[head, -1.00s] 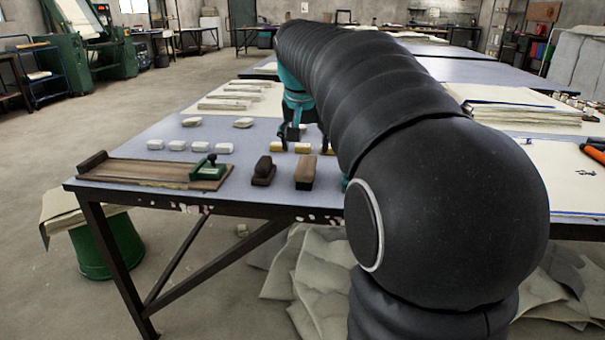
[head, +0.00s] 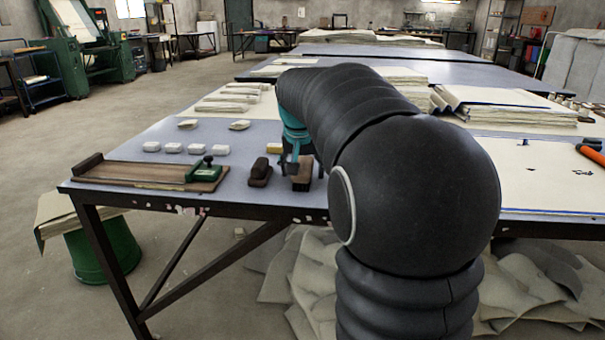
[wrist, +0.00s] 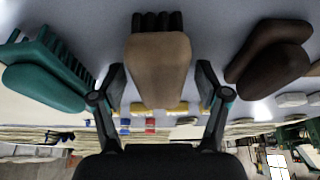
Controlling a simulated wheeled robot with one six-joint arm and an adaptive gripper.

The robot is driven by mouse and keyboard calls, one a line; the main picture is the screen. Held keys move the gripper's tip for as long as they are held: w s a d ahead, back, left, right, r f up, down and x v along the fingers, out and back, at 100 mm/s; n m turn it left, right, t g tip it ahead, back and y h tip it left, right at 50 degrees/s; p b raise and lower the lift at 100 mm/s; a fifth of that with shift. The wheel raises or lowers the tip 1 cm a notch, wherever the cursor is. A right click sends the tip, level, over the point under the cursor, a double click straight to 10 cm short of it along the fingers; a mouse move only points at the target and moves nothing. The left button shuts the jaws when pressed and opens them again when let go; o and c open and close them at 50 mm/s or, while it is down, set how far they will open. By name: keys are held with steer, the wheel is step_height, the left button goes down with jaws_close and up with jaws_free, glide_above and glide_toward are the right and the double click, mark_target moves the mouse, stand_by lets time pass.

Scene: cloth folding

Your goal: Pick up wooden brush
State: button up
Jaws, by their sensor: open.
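The wooden brush (head: 303,181) is a tan-brown block on the blue-grey table near its front edge, partly hidden by my gripper in the head view. In the wrist view the wooden brush (wrist: 158,60) fills the middle, with dark bristles at its upper end. My gripper (wrist: 160,75) is open, with one finger to each side of the brush and visible gaps between. In the head view my gripper (head: 291,165) is low over the brush. I cannot tell how deep the brush sits between the fingers.
A dark brown brush (wrist: 268,58) lies close on one side, a teal brush (wrist: 45,80) on the other. A wooden board (head: 130,173) with a green-handled tool (head: 203,170) lies to the left. White blocks (head: 172,148) and cloth stacks (head: 505,105) lie farther off.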

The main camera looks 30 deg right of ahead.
steer(key=shift+f, duration=0.25)
stand_by(0.4)
steer(key=c, duration=1.3)
